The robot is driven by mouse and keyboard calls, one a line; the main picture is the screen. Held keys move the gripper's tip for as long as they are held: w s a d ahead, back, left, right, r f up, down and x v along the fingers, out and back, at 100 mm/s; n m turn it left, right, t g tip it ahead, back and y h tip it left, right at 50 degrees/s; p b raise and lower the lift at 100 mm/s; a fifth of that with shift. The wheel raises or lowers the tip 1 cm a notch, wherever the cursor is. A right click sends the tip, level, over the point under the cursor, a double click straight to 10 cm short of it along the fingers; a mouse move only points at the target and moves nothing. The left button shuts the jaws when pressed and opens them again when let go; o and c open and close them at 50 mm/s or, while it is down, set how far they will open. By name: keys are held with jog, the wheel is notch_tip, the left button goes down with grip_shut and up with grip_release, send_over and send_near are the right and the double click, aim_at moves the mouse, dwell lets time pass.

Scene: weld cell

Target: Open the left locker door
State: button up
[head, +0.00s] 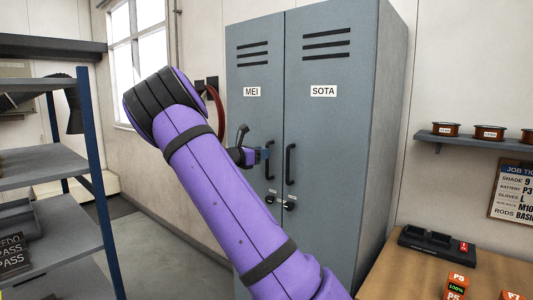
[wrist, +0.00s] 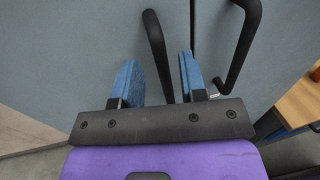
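The grey locker has a left door (head: 254,68) labelled MEI and a right door (head: 318,140) labelled SOTA; both look shut. The left door's black bar handle (head: 270,165) is partly hidden by my gripper (head: 262,155). In the wrist view, this handle (wrist: 156,50) runs between the two blue fingers of my gripper (wrist: 160,75). The fingers are open, with a visible gap on each side of the bar. I cannot tell how deep the bar sits between them. The right door's handle (head: 290,164) is just to the right, and it also shows in the wrist view (wrist: 244,45).
A shelf rack with a blue post (head: 92,170) stands at the left. A wooden bench (head: 400,285) with a black tray (head: 436,246) and orange boxes is at the right, near the locker. Open floor (head: 160,255) lies between rack and locker.

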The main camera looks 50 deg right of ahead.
jog(key=shift+s+d, duration=0.2)
jog(key=shift+d, duration=1.3)
grip_shut()
